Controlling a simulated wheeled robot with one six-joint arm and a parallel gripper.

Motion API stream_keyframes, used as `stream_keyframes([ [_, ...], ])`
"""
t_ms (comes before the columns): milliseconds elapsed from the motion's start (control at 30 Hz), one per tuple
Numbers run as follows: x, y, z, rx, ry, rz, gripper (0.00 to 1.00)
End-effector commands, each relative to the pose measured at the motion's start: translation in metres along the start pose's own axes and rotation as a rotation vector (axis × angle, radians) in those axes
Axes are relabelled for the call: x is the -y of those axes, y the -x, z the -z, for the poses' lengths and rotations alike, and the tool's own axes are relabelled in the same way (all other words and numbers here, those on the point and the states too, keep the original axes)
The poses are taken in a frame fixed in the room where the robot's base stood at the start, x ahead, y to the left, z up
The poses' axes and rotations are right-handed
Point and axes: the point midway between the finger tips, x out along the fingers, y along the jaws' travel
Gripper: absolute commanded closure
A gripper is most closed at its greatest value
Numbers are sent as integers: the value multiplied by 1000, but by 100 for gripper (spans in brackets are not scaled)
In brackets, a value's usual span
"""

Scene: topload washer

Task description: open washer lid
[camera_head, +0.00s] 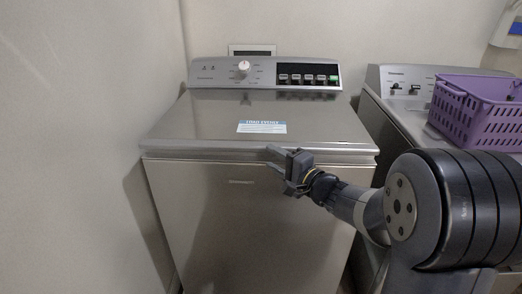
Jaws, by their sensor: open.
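The topload washer (210,215) stands in the middle of the view, with its lid (190,122) down flat on top. A blue and white label (262,127) lies on the lid. My gripper (272,160) is open at the lid's front edge, right of its middle. One finger overlaps the edge in the picture and the other is a little lower, in front of the front panel. I cannot tell whether the fingers touch the lid.
A control panel (265,73) with a white knob (244,66) stands behind the lid. A second machine (395,105) is on the right, with a purple basket (477,112) on top. A bare wall (75,140) is close on the left.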

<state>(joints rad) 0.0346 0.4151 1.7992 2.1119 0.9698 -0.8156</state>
Motion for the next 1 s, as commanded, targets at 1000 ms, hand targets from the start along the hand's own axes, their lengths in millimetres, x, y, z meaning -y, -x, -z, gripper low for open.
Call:
stream_keyframes([
  [1000,0,-58,0,0,0,0,83],
])
